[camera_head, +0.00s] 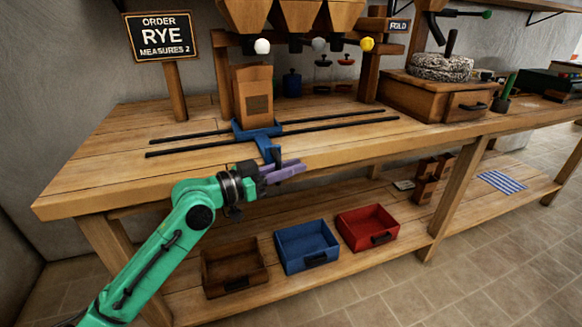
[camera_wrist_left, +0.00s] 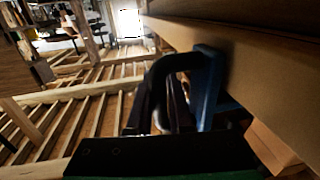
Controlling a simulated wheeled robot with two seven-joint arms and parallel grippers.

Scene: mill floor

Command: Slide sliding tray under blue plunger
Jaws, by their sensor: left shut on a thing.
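The blue sliding tray (camera_head: 241,133) sits on two dark rails on the bench, carrying an upright brown paper bag (camera_head: 253,95). Its blue front arm reaches down over the bench's front edge. My left gripper (camera_head: 288,171), with purple fingers, is shut at this front end. In the left wrist view, a dark curved handle (camera_wrist_left: 163,78) on a blue plate (camera_wrist_left: 209,88) lies at the fingers. The tray is below the hopper with the white knob (camera_head: 262,46). My right gripper is not in view.
The rails (camera_head: 345,124) run clear to the right of the tray. Grey (camera_head: 319,44) and yellow (camera_head: 367,44) knobs hang there. A wooden box with a millstone (camera_head: 440,67) stands farther right. Brown, blue (camera_head: 306,262) and red (camera_head: 367,248) bins sit on the lower shelf.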

